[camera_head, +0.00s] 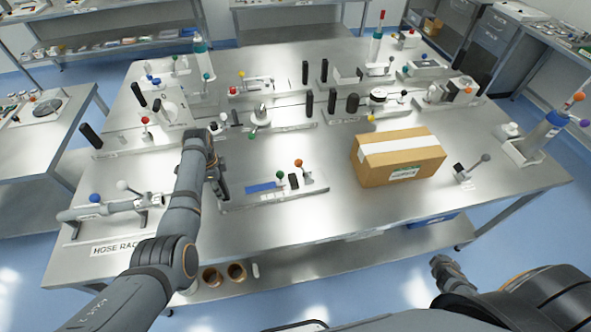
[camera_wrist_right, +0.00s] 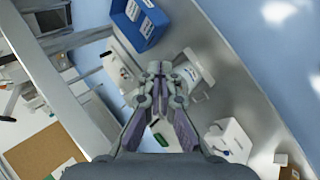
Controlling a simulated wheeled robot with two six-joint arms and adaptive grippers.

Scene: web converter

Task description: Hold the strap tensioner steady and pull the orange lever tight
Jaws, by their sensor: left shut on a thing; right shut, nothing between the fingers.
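What looks like the strap tensioner is the light-coloured base (camera_head: 268,197) with a blue strip near the middle front of the table. A lever with an orange knob (camera_head: 298,163) stands upright at its right end, beside a green knob (camera_head: 279,174) and a black block (camera_head: 294,181). My left gripper (camera_head: 222,192) points down at the base's left end and is shut on a part there, which its fingers mostly hide. My right gripper (camera_head: 443,264) is low in front of the table, away from the tensioner. In the right wrist view its fingers (camera_wrist_right: 164,72) are shut and empty.
A taped cardboard box (camera_head: 398,160) stands right of the tensioner. A small lever fixture (camera_head: 470,170) is further right. The hose rack (camera_head: 120,207) lies at the left. Several other fixtures fill the table's back. A blue bin (camera_head: 433,219) sits under the table.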

